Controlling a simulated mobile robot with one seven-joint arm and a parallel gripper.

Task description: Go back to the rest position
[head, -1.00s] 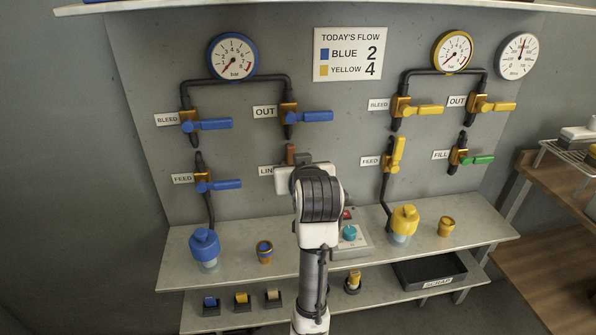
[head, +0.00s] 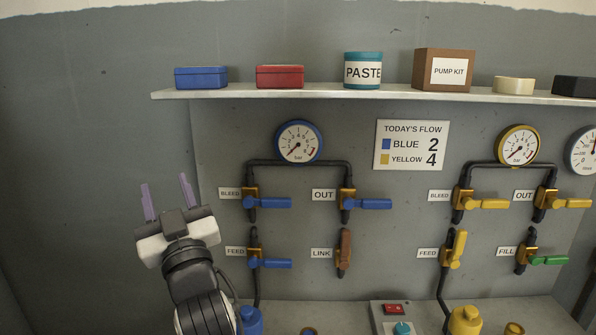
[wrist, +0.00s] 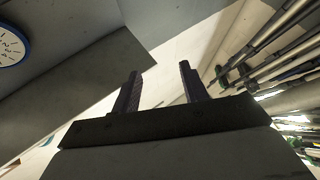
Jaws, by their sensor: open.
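My gripper (head: 168,197) is raised at the left of the head view, with its two purple-grey fingers pointing up and spread apart. Nothing is between them. It stands in front of the grey wall, left of the blue FEED valve (head: 270,263) and the blue BLEED valve (head: 267,202). In the wrist view my gripper (wrist: 158,92) is also open and empty, with the shelf's underside (wrist: 75,95) and the pale ceiling beyond it.
A wall shelf (head: 350,94) above holds a blue box (head: 201,77), a red box (head: 280,76), a PASTE tin (head: 363,71) and a PUMP KIT carton (head: 444,70). The valve panel (head: 400,290) is to the right. The wall at far left is bare.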

